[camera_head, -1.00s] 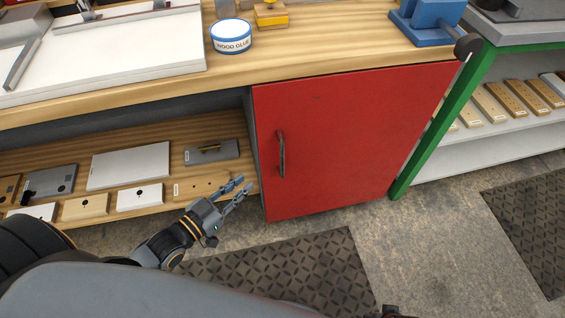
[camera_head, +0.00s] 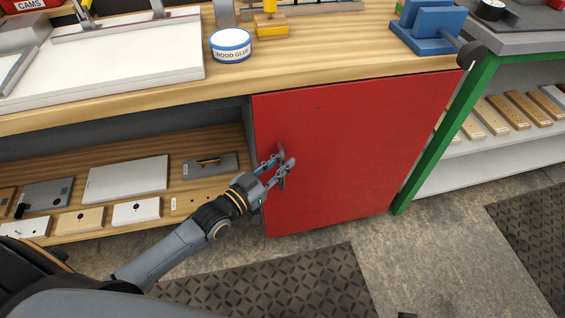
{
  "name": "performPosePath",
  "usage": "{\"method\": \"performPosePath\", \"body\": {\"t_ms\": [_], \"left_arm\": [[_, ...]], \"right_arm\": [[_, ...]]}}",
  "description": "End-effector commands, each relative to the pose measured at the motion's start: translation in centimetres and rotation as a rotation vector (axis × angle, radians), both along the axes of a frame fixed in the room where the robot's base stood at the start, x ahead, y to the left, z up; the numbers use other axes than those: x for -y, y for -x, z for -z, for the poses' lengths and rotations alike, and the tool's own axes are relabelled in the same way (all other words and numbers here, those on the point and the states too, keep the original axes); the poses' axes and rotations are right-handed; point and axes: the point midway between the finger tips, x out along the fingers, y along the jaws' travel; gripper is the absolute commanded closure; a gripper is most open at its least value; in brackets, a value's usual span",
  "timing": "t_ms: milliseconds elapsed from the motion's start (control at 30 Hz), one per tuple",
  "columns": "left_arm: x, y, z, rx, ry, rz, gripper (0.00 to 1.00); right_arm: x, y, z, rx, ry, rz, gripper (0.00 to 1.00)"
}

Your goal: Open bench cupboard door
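The red cupboard door (camera_head: 350,150) is closed under the wooden workbench (camera_head: 330,60). Its dark vertical handle (camera_head: 282,152) is near the door's left edge and is partly hidden by my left gripper. My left gripper (camera_head: 282,165) is at the handle, with its two fingers apart and the handle between or just behind them. I cannot tell whether the fingers touch the handle. My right gripper is not in view.
An open shelf (camera_head: 95,225) left of the door holds several plates and blocks. A wood glue tub (camera_head: 231,46) and a blue vise (camera_head: 428,28) stand on the bench. A green-framed rack (camera_head: 440,140) stands right. Dark mats (camera_head: 270,285) lie on the floor before the door.

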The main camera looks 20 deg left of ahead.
Motion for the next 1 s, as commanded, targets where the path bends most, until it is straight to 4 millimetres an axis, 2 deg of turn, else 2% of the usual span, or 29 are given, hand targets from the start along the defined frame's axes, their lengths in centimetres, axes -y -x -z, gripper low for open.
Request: {"method": "performPosePath", "body": {"t_ms": [367,467,500,933,1000], "left_arm": [[0.3,-0.6,0.0,0.0,0.0,0.0,0.79],[0.3,-0.6,0.0,0.0,0.0,0.0,0.98],[0.3,-0.6,0.0,0.0,0.0,0.0,1.0],[0.4,-0.3,0.0,-0.002,0.001,-0.006,1.0],[0.6,0.0,-0.1,-0.003,0.002,-0.011,1.0]], "right_arm": [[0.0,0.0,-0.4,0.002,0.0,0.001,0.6],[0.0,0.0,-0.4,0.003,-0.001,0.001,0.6],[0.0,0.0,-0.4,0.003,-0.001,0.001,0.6],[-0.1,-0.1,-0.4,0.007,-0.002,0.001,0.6],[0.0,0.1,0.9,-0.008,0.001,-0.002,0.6]]}}
